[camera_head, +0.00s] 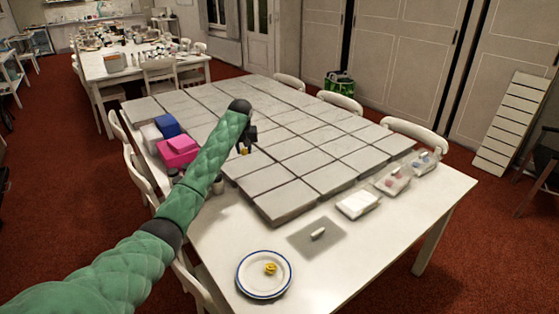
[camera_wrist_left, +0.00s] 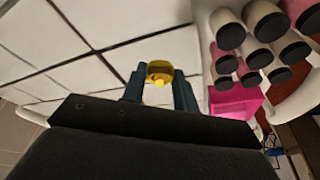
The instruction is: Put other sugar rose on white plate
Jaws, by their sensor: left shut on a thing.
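A white plate (camera_head: 263,290) with a blue rim lies at the front of the table, and one yellow sugar rose (camera_head: 270,269) sits on it. My left gripper (camera_head: 246,148) is above the tiled area of the table, toward its left side, well away from the plate. It is shut on another yellow sugar rose (camera_wrist_left: 160,72), which shows between the two dark fingers in the left wrist view. In the head view only a small yellow part of this rose shows at the fingertips. My right gripper is not in view.
Pink boxes (camera_head: 177,152) and a blue box (camera_head: 167,125) stand at the table's left edge, beside several dark-capped jars (camera_wrist_left: 268,22). A grey mat (camera_head: 303,238), a white tray (camera_head: 358,204) and clear containers (camera_head: 393,181) line the front right. White chairs surround the table.

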